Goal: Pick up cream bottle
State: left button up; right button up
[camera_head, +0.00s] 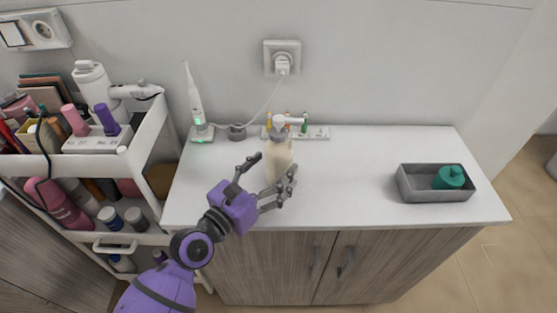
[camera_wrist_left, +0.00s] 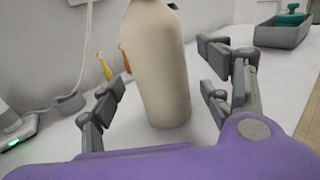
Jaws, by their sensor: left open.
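The cream bottle (camera_head: 278,161) is a beige bottle with a white pump top. In the left wrist view the bottle (camera_wrist_left: 155,65) stands between the open fingers of the left gripper (camera_wrist_left: 160,102), with gaps showing on both sides. The pump top is cut off in that view. My right gripper is not in view.
An electric toothbrush (camera_head: 195,103) and several small coloured items on a strip (camera_head: 318,132) stand behind. A grey tray (camera_head: 414,195) with a green object (camera_head: 449,177) is at right. A loaded white cart (camera_head: 140,150) stands at left. The cabinet top is clear between bottle and tray.

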pick_arm(q)
jog(key=x, duration=0.3)
jog(key=c, duration=1.6)
jog(key=shift+c, duration=0.2)
